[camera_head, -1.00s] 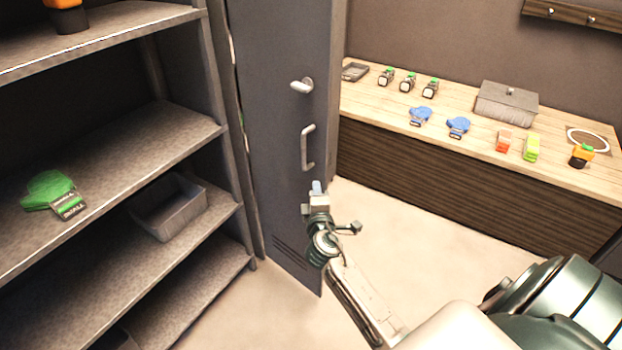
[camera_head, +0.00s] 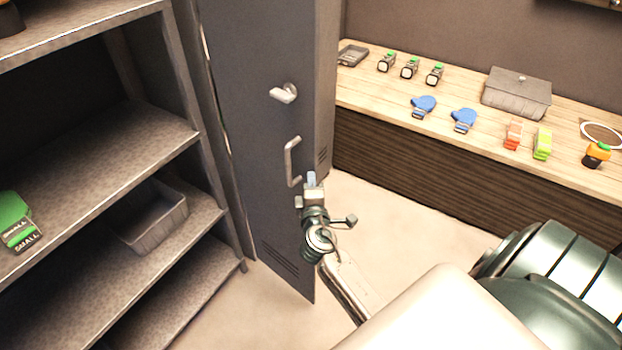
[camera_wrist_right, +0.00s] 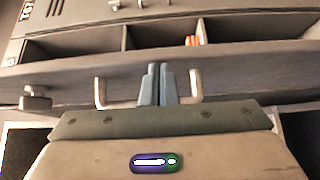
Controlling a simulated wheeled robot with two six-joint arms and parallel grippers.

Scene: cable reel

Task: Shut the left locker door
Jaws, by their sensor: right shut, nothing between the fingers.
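A dark grey locker door (camera_head: 245,140) stands upright and open beside the shelves in the head view. It has a lever latch (camera_head: 285,92) and, below it, a bar handle (camera_head: 292,162). My right gripper (camera_head: 311,178) is shut and empty, just right of the bar handle's lower end. In the right wrist view its fingers (camera_wrist_right: 157,85) lie between the two ends of the bar handle (camera_wrist_right: 196,86), in front of the door; I cannot tell whether they touch. The latch (camera_wrist_right: 36,100) is at left there. My left gripper is not in view.
A shelf rack (camera_head: 150,160) with a grey bin (camera_head: 155,222) stands left of the door. A wooden counter (camera_head: 400,145) with several small items and a lidded box (camera_head: 517,92) is at right. Bare floor (camera_head: 400,235) lies between.

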